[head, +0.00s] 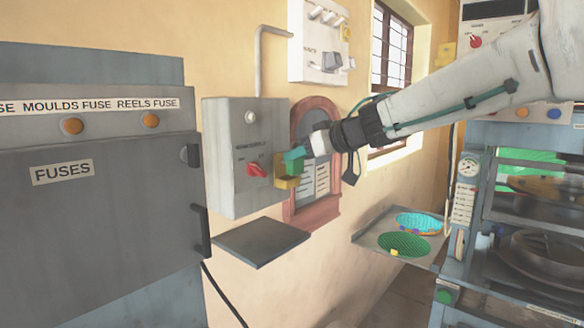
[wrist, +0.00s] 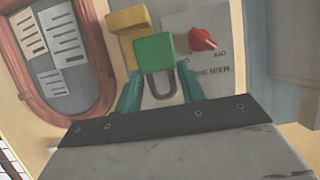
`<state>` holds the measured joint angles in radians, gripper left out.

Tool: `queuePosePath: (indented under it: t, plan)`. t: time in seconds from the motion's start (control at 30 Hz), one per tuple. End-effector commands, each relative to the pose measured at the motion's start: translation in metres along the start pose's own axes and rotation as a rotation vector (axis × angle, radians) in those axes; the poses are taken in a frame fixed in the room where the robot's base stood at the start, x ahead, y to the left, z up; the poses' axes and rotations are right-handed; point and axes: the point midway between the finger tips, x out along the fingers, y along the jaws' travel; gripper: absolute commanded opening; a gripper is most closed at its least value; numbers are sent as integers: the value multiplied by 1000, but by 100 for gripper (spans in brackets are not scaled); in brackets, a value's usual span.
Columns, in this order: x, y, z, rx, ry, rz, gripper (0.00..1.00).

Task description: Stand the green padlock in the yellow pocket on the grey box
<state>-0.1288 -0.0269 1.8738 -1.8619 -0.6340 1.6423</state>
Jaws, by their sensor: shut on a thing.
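The green padlock (wrist: 155,54) is between the two teal fingers of my gripper (wrist: 158,88) in the wrist view, with its grey shackle (wrist: 160,84) towards my wrist. In the head view the padlock (head: 293,166) shows partly behind a finger of my gripper (head: 296,153). My gripper is shut on it. The yellow pocket (head: 287,183) is on the side of the grey box (head: 232,140); in the wrist view the pocket (wrist: 127,22) shows just beyond the padlock. The padlock overlaps the pocket in both views; I cannot tell whether it is inside.
A red switch knob (head: 257,170) sits on the grey box's front beside the pocket. A grey shelf (head: 262,242) juts out below. A framed notice board (head: 312,170) hangs behind. A tray with patterned plates (head: 375,240) and a press stand right. The fuse cabinet (head: 100,190) stands left.

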Motion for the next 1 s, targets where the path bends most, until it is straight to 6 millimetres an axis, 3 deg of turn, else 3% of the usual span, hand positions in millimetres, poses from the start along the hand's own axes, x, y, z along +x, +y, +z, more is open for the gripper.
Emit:
queuePosePath:
  t: [0.1, 0.2, 0.43, 0.67, 1.0]
  plan:
    - [25, 16, -6, 0, -1, -1, 14]
    - [38, 24, -10, 0, 0, 0, 14]
    - [55, 35, -15, 0, 0, 0, 14]
    - [66, 34, 14, 1, 1, 1, 14]
    - [67, 34, 18, -1, 1, 1, 14]
